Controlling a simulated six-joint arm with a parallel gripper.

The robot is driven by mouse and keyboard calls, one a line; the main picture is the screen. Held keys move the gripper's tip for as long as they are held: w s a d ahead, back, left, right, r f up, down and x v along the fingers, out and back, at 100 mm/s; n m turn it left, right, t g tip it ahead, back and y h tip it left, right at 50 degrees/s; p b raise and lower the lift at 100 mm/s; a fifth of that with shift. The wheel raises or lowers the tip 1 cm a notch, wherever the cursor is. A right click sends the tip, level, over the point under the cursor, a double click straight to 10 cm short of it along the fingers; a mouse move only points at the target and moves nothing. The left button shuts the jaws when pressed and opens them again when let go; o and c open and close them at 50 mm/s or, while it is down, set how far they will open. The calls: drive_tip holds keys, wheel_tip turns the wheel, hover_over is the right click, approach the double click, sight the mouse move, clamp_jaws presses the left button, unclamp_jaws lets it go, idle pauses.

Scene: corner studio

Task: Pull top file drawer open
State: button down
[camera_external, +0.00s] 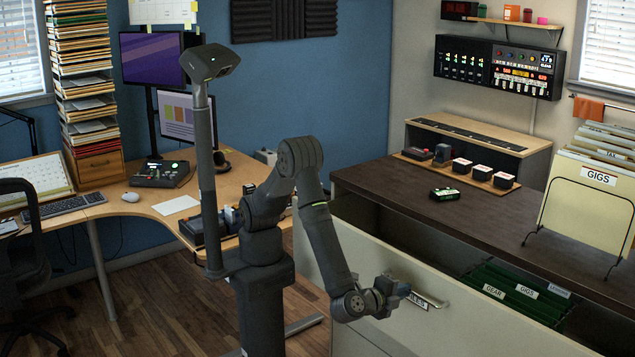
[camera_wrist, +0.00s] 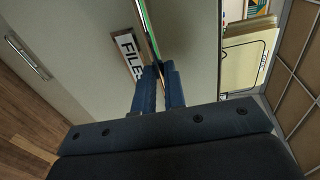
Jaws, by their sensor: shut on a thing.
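The top file drawer (camera_external: 480,330) has a cream front and stands pulled out from under the dark cabinet top. In the wrist view, the two dark fingers (camera_wrist: 160,72) close around the handle bar (camera_wrist: 151,35). A FILES label (camera_wrist: 129,53) lies beside them; in the external view my gripper partly hides it.
The dark cabinet top (camera_external: 400,190) holds a small green-lit device (camera_external: 444,194) and a wire rack with a GIGS folder (camera_external: 590,205). Another handle (camera_wrist: 28,58) shows at left in the wrist view. A desk (camera_external: 130,195) stands behind my arm.

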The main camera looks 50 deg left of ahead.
drive_tip(key=shift+f+v, duration=0.2)
drive_tip(key=shift+v, duration=0.85)
drive_tip(key=shift+f+v, duration=0.25)
drive_tip(key=shift+v, duration=0.75)
drive_tip(key=shift+s, duration=0.1)
drive_tip(key=c, duration=1.5)
unclamp_jaws()
drive_tip(key=v, duration=1.7)
drive_tip(key=shift+s, duration=0.25)
